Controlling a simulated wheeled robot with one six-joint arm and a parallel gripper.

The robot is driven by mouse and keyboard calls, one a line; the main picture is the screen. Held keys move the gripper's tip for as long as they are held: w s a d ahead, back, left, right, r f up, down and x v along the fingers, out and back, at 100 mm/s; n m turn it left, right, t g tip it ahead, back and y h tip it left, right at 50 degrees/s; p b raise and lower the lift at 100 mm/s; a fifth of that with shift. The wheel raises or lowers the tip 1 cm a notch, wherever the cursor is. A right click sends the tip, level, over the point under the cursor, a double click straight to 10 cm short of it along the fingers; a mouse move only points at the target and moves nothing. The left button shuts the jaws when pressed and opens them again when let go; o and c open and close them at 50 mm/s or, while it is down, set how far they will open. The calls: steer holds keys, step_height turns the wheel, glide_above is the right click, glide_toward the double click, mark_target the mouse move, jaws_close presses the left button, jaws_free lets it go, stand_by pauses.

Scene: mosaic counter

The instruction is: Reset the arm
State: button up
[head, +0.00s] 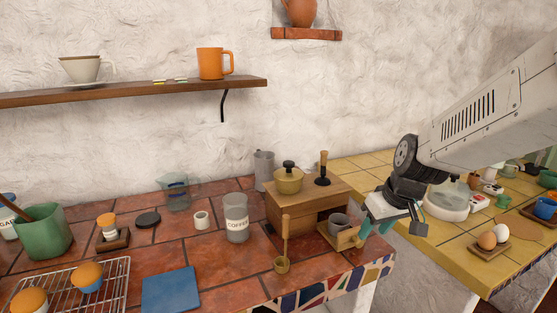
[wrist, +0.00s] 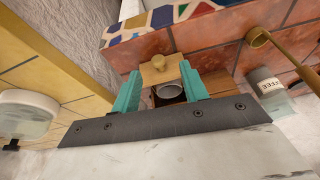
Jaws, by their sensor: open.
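My gripper (head: 377,228) hangs at the right end of the tiled counter, in front of the wooden box (head: 287,212). Its teal fingers are apart, with nothing seen held between them. The box's small drawer (head: 350,241) is pulled out, and a grey metal cup (head: 339,224) sits in it. In the wrist view my gripper (wrist: 161,82) has its fingers on either side of the drawer front with its round knob (wrist: 158,62). The cup (wrist: 169,91) shows just behind. I cannot tell whether the fingers touch the drawer.
The yellow counter (head: 468,264) at right holds eggs (head: 487,240) and a scale (head: 447,203). A gap separates the counters.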

steer(key=s+r+m+g, duration=0.1)
steer(key=s+r, duration=0.2)
steer(key=s, duration=0.9)
steer(key=s+r+m+g+h, duration=0.1)
steer(key=s+r, duration=0.3)
steer(key=s, duration=0.8)
steer(key=shift+a+r+m, duration=0.15)
steer(key=shift+r+m, duration=0.05)
steer(key=shift+m, duration=0.2)
